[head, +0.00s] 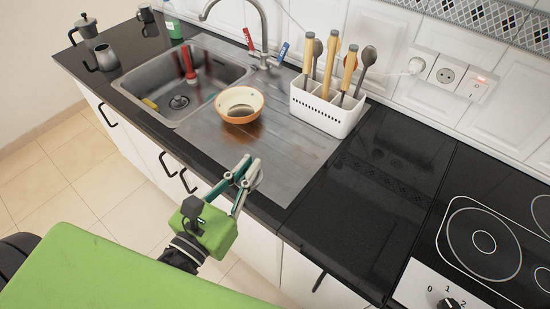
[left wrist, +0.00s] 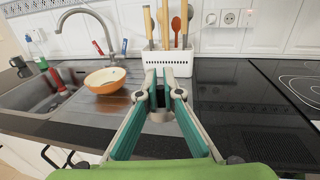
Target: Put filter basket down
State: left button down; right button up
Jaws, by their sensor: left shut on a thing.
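My left gripper (head: 246,170) is over the front edge of the metal drainboard (head: 285,150). It is shut on a small grey metal filter basket (head: 258,179), which shows only in part beside the fingers. In the left wrist view the fingers (left wrist: 160,78) point toward the wall. The basket's pale metal rim (left wrist: 160,117) shows between them, dark inside. I cannot tell whether the basket touches the surface below. My right gripper is in neither view.
An orange bowl (head: 239,104) stands on the drainboard beside the sink (head: 165,108). A white utensil holder (head: 325,108) stands behind. Dark counter (head: 375,190) lies clear to the right, before the hob (head: 484,242). A moka pot (head: 90,33) and metal pot (head: 106,57) stand far left.

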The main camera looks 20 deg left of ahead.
pick_arm(q)
jog(key=w+f, duration=0.2)
jog(key=w, duration=0.1)
jog(key=w+d+f, duration=0.1)
jog(key=w+f, duration=0.2)
jog(key=w, duration=0.1)
jog(key=w+f, duration=0.3)
jog(key=shift+w+d, duration=0.35)
jog(key=shift+w, duration=0.05)
jog(key=shift+w+f, duration=0.2)
jog(key=shift+f, duration=0.1)
jog(key=f, duration=0.1)
jog(key=f+b, duration=0.1)
jog(key=f, duration=0.1)
jog(key=shift+w+d+f, duration=0.1)
jog(key=shift+w+f, duration=0.15)
jog(key=shift+f, duration=0.1)
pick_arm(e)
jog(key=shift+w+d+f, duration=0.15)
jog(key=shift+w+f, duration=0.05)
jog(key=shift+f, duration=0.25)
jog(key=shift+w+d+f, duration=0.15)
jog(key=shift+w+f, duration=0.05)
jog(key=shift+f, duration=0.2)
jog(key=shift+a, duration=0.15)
